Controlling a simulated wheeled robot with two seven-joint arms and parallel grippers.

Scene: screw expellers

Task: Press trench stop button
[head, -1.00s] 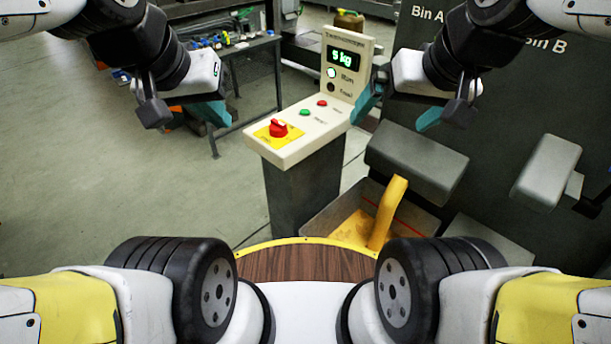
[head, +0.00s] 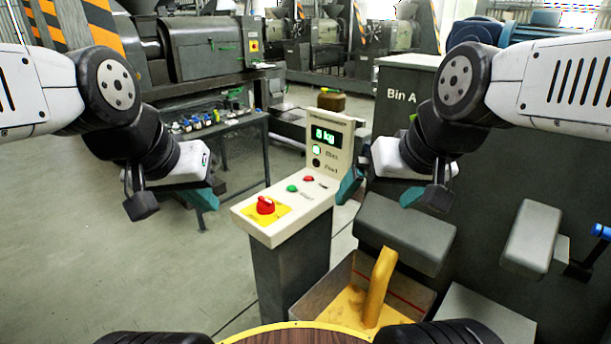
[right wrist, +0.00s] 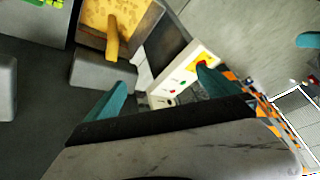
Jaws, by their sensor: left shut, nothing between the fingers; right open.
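The white control panel (head: 283,222) stands on a dark post in the middle of the head view. Its flat top has a small red button (head: 308,179), a green button (head: 292,188) and a large red knob (head: 265,205) on a yellow plate. Its upright back has a lit display (head: 324,137). The panel also shows in the right wrist view (right wrist: 182,84). My right gripper (head: 380,192) is open and empty, right of the panel; its left finger appears beside the upright part. My left gripper (head: 204,197) is shut and empty, left of the panel and apart from it.
A yellow chute (head: 379,288) drops into an open bin (head: 415,298) right of the post. Dark machine housing with grey blocks (head: 408,229) fills the right side. A workbench (head: 215,122) with small parts stands behind at left. The floor at left is clear.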

